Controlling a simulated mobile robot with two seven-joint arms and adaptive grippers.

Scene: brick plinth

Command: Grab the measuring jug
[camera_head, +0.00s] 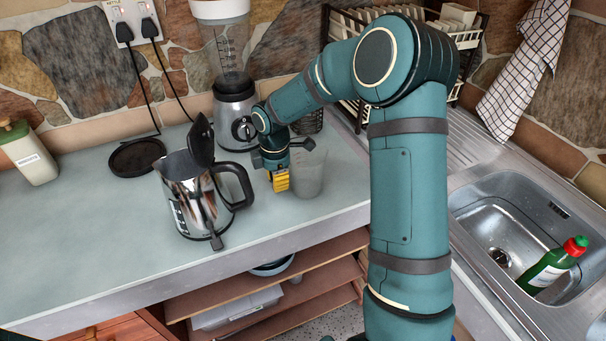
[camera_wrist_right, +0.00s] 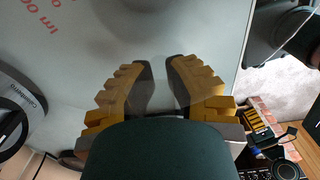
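The measuring jug (camera_head: 312,172) is a translucent, pale grey vessel standing on the worktop in front of the blender, near the counter's front edge. My right gripper (camera_head: 281,181) is just to its left, pointing down, with yellow finger pads. In the right wrist view the jug's see-through wall with red markings (camera_wrist_right: 42,25) shows very close, beside and beyond the fingers. There the right gripper's two fingers (camera_wrist_right: 160,70) stand apart with a gap between them. Whether they touch the jug I cannot tell. My left gripper is not in view.
A shiny kettle (camera_head: 190,195) stands left of the right gripper, its black handle facing it. The blender (camera_head: 236,115) is close behind. A dish rack (camera_head: 345,60) is at the back, and the sink (camera_head: 490,215) with a green bottle (camera_head: 550,268) is right. The left worktop is mostly clear.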

